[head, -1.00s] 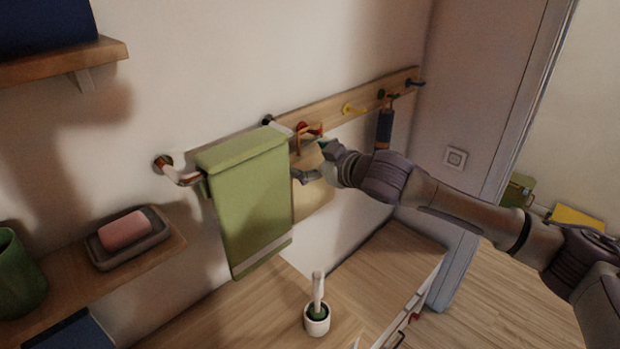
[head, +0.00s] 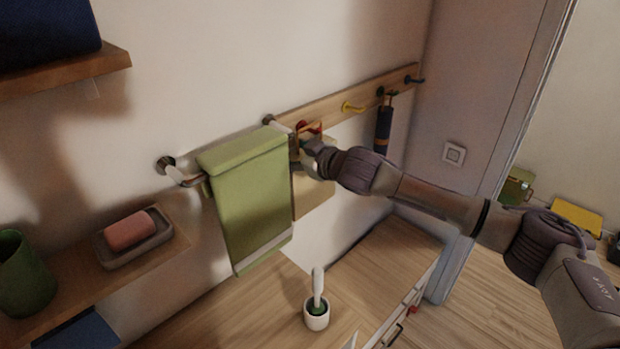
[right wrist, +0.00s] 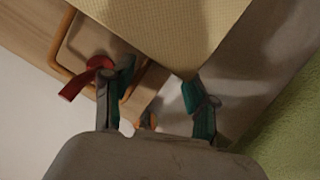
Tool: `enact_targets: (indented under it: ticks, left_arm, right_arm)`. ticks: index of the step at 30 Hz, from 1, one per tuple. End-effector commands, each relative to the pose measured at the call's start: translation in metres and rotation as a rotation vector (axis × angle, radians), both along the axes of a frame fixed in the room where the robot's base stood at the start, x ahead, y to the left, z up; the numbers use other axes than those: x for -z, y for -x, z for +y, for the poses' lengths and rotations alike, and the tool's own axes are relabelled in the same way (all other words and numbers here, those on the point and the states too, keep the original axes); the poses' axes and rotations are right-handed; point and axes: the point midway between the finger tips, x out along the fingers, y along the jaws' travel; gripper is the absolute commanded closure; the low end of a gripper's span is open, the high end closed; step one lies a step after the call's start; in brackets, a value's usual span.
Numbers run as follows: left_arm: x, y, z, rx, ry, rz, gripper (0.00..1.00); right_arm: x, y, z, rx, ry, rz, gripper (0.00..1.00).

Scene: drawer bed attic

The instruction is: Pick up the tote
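The tote (head: 314,194) is a beige fabric bag hanging below the red hook (head: 308,128) on the wall rail, partly hidden behind my right arm. In the right wrist view its woven body (right wrist: 165,28) fills the top, with a tan loop handle (right wrist: 60,48) near the red hook (right wrist: 84,80). My right gripper (head: 305,153) is at the tote's upper part, beside the green towel. In the right wrist view its teal-tipped fingers (right wrist: 156,82) are spread apart; the left finger is close to the red hook. Whether they touch the tote is unclear. My left gripper is out of view.
A green towel (head: 245,205) hangs on a bar just left of the tote. A white cup with a brush (head: 317,314) stands below.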

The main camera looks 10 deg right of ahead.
Motion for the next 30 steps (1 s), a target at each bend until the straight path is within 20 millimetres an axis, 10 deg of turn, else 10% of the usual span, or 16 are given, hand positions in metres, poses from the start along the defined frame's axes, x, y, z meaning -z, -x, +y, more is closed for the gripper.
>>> enact_targets:
  ticks: [8,30]
  left_arm:
    - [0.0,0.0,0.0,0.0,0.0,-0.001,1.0]
    - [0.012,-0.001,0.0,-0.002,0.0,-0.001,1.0]
  right_arm:
    - [-0.001,0.0,0.0,0.0,0.0,-0.002,1.0]
    - [-0.038,0.0,0.0,-0.001,-0.001,-0.009,1.0]
